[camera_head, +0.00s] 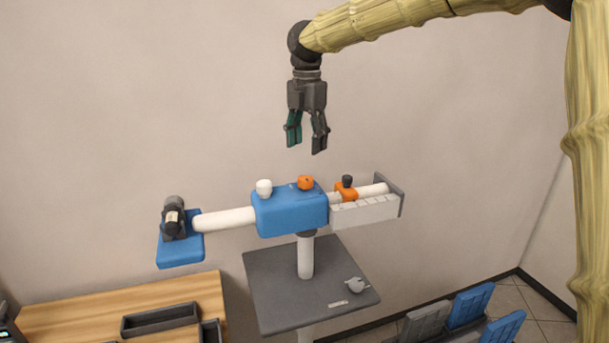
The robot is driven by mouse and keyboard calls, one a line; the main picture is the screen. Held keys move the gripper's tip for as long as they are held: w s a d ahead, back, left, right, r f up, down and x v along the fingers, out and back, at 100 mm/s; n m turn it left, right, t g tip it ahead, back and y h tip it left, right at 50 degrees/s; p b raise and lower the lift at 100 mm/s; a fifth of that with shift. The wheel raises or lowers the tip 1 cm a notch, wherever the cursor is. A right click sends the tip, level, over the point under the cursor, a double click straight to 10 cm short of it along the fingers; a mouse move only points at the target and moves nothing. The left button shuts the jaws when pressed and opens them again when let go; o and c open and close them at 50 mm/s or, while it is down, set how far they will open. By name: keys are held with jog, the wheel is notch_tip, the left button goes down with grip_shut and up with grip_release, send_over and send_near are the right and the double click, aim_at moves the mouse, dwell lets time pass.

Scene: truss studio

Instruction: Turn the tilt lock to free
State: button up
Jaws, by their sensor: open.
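A blue block (288,213) sits on top of a white post (305,257) and carries a white horizontal bar (227,218). On the block's top are a white knob (264,187) and an orange knob (305,183). An orange clamp (346,191) with a black knob (347,180) sits on the bar to the right. I cannot tell from markings which of these is the tilt lock. My gripper (306,146) hangs above the block, pointing down, open and empty, apart from all the knobs.
A camera (173,221) is on a blue plate (180,252) at the bar's left end. A dark square table (277,289) surrounds the post, with a small grey part (356,285) on it. A wooden table (75,310) is lower left; blue panels (470,305) are lower right.

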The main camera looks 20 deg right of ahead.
aim_at(306, 177)
notch_tip(306, 177, down, 10)
jog(key=p, duration=0.2)
jog(key=shift+w+r+p, duration=0.1)
jog(key=shift+w+p, duration=0.05)
jog(key=shift+p, duration=0.15)
jog(key=c, duration=1)
